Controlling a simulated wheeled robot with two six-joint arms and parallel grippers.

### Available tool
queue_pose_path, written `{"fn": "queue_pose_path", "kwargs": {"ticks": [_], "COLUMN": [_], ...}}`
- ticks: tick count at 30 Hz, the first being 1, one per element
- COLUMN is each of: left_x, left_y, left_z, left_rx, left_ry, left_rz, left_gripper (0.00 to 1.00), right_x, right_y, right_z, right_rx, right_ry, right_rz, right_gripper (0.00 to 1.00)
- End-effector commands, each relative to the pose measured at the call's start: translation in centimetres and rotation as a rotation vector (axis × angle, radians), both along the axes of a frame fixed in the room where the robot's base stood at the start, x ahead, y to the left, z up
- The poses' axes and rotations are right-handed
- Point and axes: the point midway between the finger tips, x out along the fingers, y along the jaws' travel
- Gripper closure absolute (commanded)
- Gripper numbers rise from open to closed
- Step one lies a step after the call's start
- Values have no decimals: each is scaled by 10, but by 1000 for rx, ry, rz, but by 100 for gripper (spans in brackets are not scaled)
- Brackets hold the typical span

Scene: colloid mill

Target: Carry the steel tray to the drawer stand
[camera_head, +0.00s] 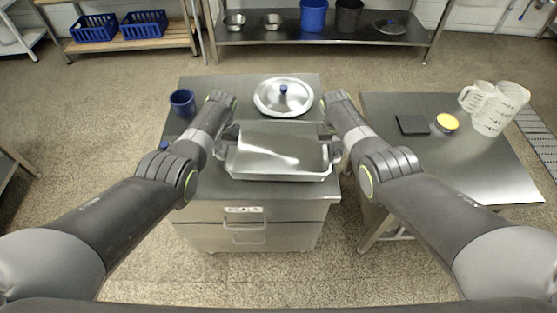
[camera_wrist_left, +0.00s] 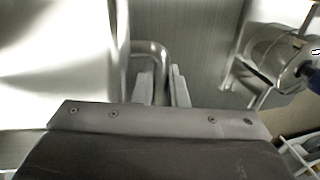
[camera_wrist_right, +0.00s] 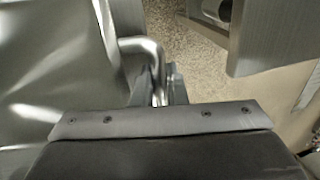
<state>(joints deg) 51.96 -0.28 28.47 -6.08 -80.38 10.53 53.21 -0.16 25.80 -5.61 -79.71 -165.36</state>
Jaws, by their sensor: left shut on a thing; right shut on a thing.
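The steel tray (camera_head: 278,160) is a shallow shiny rectangular pan with a loop handle at each end. In the head view it is level at the front of the drawer stand's grey top (camera_head: 225,188); I cannot tell whether it rests there or is just above it. My left gripper (camera_wrist_left: 164,88) is shut on the tray's left handle (camera_wrist_left: 152,48). My right gripper (camera_wrist_right: 163,88) is shut on the right handle (camera_wrist_right: 140,46), with floor visible beyond it. The tray's inside looks empty.
A round steel lid (camera_head: 283,97) with a blue knob lies behind the tray. A blue cup (camera_head: 182,103) stands at the stand's back left. The right table (camera_head: 455,160) holds a black pad (camera_head: 412,124), a yellow-topped container (camera_head: 447,123) and clear jugs (camera_head: 499,108). A floor gap separates stand and table.

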Motion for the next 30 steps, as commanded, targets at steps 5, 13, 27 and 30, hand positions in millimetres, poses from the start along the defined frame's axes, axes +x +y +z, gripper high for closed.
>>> {"fn": "queue_pose_path", "kwargs": {"ticks": [5, 13, 27, 30], "left_x": [0, 0, 0, 0], "left_y": [-1, -1, -3, -3], "left_z": [-7, -6, 9, 18], "left_rx": [-1, -2, -5, -5], "left_ry": [-1, 0, -1, -1], "left_rz": [-1, -1, -2, -2], "left_gripper": [85, 66, 66, 66], "right_x": [0, 0, 0, 1], "right_y": [1, 1, 3, 3], "right_z": [-7, -6, 9, 18], "right_rx": [1, 2, 5, 5], "right_ry": [-1, 0, -2, -2], "right_rz": [0, 1, 2, 2], "right_gripper": [85, 66, 66, 66]}}
